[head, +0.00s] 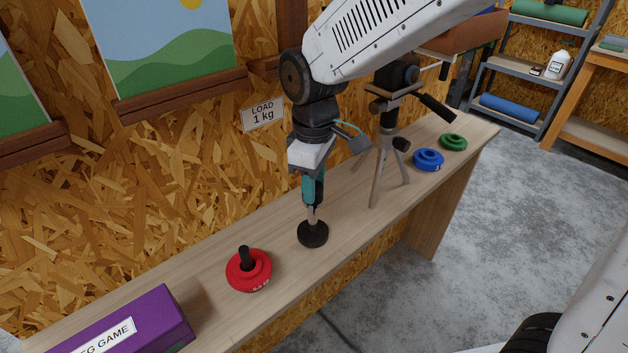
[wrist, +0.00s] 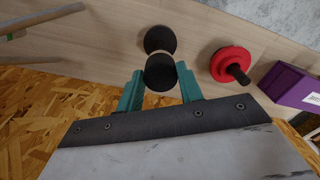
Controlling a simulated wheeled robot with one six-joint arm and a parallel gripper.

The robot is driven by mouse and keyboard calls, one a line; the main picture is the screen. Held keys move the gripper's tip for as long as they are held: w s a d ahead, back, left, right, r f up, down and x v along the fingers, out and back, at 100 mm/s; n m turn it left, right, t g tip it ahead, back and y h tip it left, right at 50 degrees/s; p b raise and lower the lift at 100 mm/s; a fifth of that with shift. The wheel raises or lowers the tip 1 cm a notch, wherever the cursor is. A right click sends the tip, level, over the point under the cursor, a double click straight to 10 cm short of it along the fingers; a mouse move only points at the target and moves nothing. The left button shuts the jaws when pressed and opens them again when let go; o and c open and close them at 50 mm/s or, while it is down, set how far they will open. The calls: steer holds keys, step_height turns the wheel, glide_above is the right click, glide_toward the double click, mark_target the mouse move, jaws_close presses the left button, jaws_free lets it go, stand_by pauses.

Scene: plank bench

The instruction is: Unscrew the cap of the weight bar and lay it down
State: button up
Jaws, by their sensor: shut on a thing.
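The weight bar (head: 311,217) stands upright on the plank bench, a short pale rod on a round black foot. In the wrist view its foot (wrist: 160,39) shows beyond the black cap (wrist: 160,73). My gripper (head: 312,198) points down over the bar, with its teal fingers shut on the cap at the rod's top. The fingers (wrist: 158,84) flank the cap in the wrist view and largely hide it in the head view. The rod meets the cap from below; I cannot tell how far it is screwed on.
A red weight (head: 249,270) with a black peg in its middle lies left of the bar. A purple box (head: 130,325) lies at the near left. A tripod (head: 385,160) stands right of my gripper, with blue (head: 428,160) and green (head: 453,142) weights beyond. A sign reads LOAD 1 kg (head: 263,114).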

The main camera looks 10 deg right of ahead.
steer(key=n, duration=0.2)
steer(key=shift+n, duration=0.4)
steer(key=o, duration=1.1)
steer(key=shift+o, duration=0.2)
